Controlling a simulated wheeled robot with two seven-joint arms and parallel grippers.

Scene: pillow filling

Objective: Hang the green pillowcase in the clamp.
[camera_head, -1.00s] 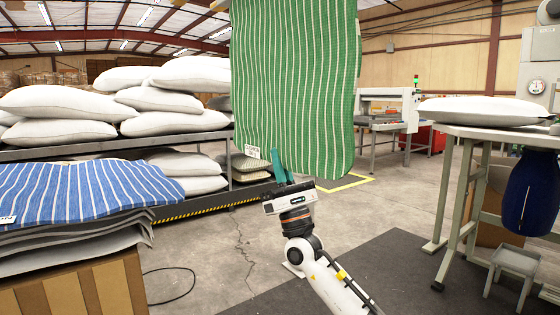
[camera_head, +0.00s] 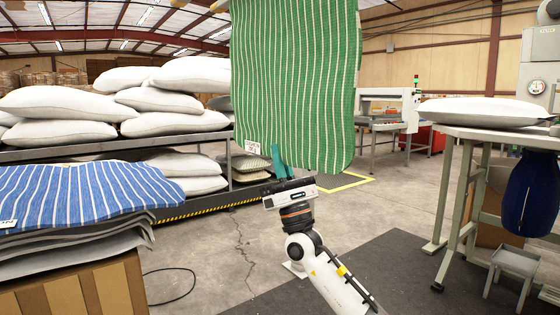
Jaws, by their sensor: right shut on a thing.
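The green pillowcase (camera_head: 300,80) with white stripes hangs upright in the middle of the head view, its top running out of the frame. A small white label (camera_head: 253,148) sits near its lower left corner. My right gripper (camera_head: 278,158), with teal fingers, is at the lower edge of the pillowcase near the label and is shut on the cloth. My left gripper is not in view. The clamp cannot be made out; whatever is at the top of the cloth lies above the frame.
A rack (camera_head: 190,138) of white pillows stands behind. A table (camera_head: 480,132) with a white pillow (camera_head: 485,110) is at the right. The floor (camera_head: 215,255) between is largely clear.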

